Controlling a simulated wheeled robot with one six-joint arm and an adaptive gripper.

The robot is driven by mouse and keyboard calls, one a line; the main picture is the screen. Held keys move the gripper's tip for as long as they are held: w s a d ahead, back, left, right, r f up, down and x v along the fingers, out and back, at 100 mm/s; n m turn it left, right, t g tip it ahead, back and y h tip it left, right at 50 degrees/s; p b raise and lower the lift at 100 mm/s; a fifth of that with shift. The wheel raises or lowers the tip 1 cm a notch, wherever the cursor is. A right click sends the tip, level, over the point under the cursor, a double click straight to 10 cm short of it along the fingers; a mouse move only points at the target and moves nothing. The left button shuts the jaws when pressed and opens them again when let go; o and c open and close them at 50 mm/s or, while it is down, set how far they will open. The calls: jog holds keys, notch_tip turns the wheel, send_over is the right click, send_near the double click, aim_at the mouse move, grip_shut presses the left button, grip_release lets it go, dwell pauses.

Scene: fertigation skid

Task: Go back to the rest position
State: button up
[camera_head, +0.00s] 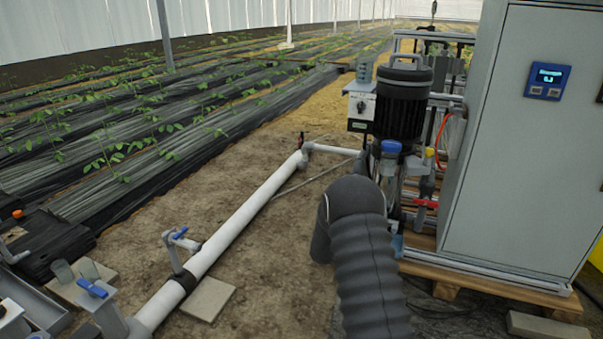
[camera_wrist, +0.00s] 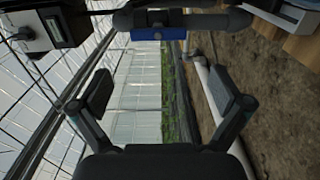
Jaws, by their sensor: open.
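My gripper (camera_wrist: 160,92) shows in the wrist view with its two dark fingers spread wide. Nothing is between the fingers. A grey pipe with a blue part (camera_wrist: 158,34) crosses beyond the fingertips at the top of that view, apart from them as far as I can tell. In the head view my arm, in a dark grey ribbed sleeve, rises from the bottom and bends away in front of the pump (camera_head: 403,100). My gripper is hidden there.
A grey cabinet (camera_head: 525,140) with a blue display (camera_head: 547,81) stands at right on a wooden pallet (camera_head: 480,285). A white pipe (camera_head: 240,225) with a blue-handled valve (camera_head: 180,234) crosses the soil. A stone slab (camera_head: 208,299) lies beside it. Bare soil lies left of my arm.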

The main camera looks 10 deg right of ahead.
jog(key=s+a+f+m+g+y, duration=0.2)
jog(key=a+f+m+g+y, duration=0.1)
jog(key=f, duration=0.3)
jog(key=s+a+f+m+g+y, duration=0.2)
jog(key=s+a+f+y, duration=0.1)
jog(key=f, duration=0.4)
jog(key=s+a+r+m+g+y, duration=0.35)
jog(key=s+a, duration=0.25)
jog(key=s, duration=0.2)
jog(key=s+a+r+m+p, duration=0.1)
jog(key=s+r+p, duration=0.3)
jog(key=s+r, duration=1.5)
jog(key=s+a+r+m+p, duration=0.2)
jog(key=s+a+r+p, duration=0.2)
jog(key=s+r, duration=1.5)
jog(key=shift+s+a+g, duration=0.35)
jog(key=shift+s+g, duration=0.1)
jog(key=shift+s, duration=0.1)
